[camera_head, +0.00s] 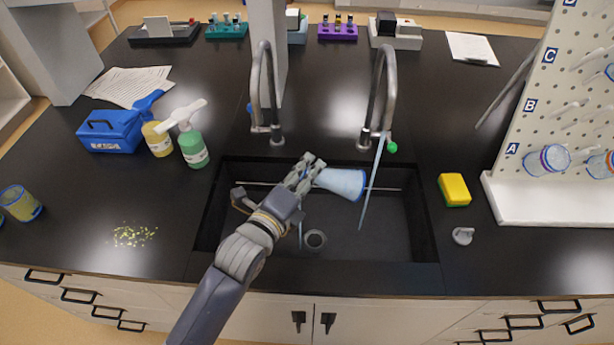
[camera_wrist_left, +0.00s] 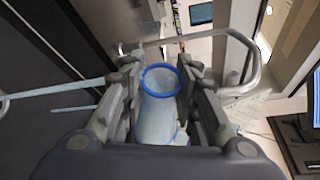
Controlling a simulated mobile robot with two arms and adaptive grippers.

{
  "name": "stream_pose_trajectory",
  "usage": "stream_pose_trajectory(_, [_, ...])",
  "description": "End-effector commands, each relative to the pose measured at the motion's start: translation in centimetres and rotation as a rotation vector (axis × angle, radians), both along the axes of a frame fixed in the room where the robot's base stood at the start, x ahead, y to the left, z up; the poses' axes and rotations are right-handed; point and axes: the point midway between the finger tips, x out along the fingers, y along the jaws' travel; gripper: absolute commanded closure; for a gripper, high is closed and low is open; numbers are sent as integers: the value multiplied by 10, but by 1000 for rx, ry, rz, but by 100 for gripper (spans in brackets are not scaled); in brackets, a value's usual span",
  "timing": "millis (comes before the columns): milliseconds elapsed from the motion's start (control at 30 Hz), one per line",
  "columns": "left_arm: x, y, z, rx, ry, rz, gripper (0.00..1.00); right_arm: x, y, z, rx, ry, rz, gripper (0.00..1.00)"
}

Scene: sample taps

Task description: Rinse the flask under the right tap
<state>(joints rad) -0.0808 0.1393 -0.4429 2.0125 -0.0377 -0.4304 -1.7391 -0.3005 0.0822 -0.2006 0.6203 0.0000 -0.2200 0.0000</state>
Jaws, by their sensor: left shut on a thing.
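The flask (camera_head: 341,183) is pale blue with a blue ring at its far end. It lies tilted nearly on its side above the sink. My left gripper (camera_head: 309,172) is shut on it, and the wrist view shows the flask (camera_wrist_left: 158,112) between the two fingers (camera_wrist_left: 163,100). The right tap (camera_head: 388,85) has a green knob (camera_head: 391,147). A pale blue water stream (camera_head: 372,185) runs down from it, just right of the flask's ringed end in the head view. I cannot tell whether water touches the flask. My right gripper is out of view.
The black sink (camera_head: 415,225) lies below, with a drain (camera_head: 315,239). The left tap (camera_head: 265,75) arches behind my gripper. Soap bottles (camera_head: 192,145) stand left of the sink. A yellow sponge (camera_head: 454,189) and a pegboard rack (camera_head: 550,205) are on the right.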

Motion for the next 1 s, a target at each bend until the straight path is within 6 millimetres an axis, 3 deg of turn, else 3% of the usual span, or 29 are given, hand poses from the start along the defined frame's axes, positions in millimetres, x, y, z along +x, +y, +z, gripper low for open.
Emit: stream_pose_trajectory(1000, [0, 2, -13, -335, 0, -1, 100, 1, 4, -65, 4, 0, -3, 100])
